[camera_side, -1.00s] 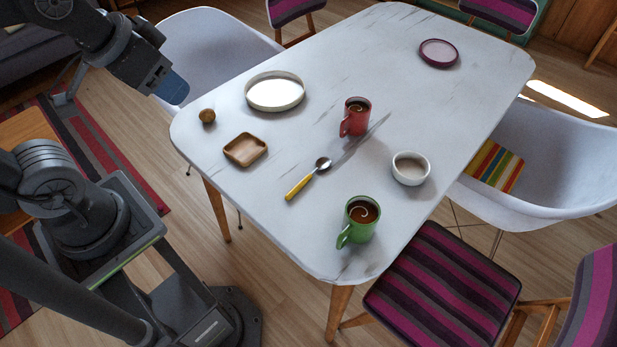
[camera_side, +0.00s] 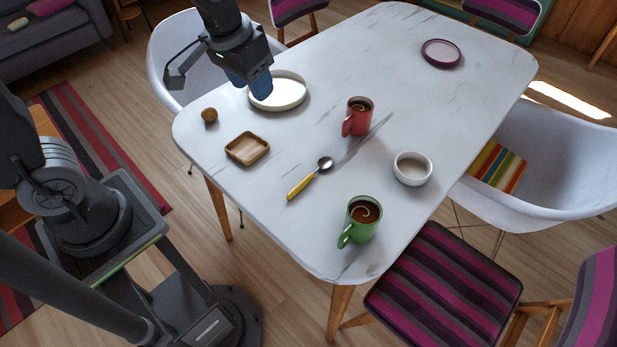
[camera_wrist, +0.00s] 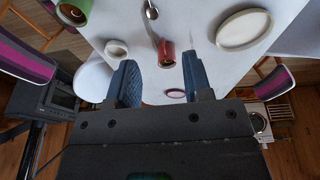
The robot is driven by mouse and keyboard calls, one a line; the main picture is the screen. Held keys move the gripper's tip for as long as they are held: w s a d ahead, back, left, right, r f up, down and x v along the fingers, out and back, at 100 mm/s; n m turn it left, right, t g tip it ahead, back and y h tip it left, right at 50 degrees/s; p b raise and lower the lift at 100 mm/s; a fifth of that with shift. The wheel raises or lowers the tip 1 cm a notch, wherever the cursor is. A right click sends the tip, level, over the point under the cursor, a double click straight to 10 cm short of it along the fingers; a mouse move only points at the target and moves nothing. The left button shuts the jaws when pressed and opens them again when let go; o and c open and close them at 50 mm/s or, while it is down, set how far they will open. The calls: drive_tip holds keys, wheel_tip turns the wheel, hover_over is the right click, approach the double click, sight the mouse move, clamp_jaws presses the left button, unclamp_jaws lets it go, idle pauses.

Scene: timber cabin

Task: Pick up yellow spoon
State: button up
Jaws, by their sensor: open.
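The yellow spoon (camera_side: 302,187) lies on the white marble-look table (camera_side: 300,240), its yellow handle toward the front left and its metal bowl toward the red mug. In the wrist view the spoon's metal end (camera_wrist: 151,12) shows at the top edge, and its handle is out of frame. My gripper (camera_side: 252,88) is open and empty above the table's left side, by the white plate, well apart from the spoon. In the wrist view its two blue fingers (camera_wrist: 160,82) are spread apart.
A red mug (camera_side: 358,117), green mug (camera_side: 361,219), white bowl (camera_side: 411,168), wooden dish (camera_side: 247,149), small brown ball (camera_side: 209,115), white plate (camera_side: 290,102) and purple plate (camera_side: 441,53) stand around. The spoon has bare table on its front-left side. Chairs surround the table.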

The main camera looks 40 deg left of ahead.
drive_tip(key=w+d+f+g, duration=0.1)
drive_tip(key=w+d+f, duration=0.1)
drive_tip(key=w+f, duration=0.3)
drive_tip(key=w+d+f+g, duration=0.1)
drive_tip(key=w+d+f, duration=0.15)
drive_tip(key=f, duration=0.55)
hover_over(307, 178)
drive_tip(key=shift+g, duration=0.4)
wheel_tip(307, 178, down, 10)
drive_tip(key=shift+s+r, duration=0.1)
drive_tip(key=shift+f, duration=3)
clamp_jaws()
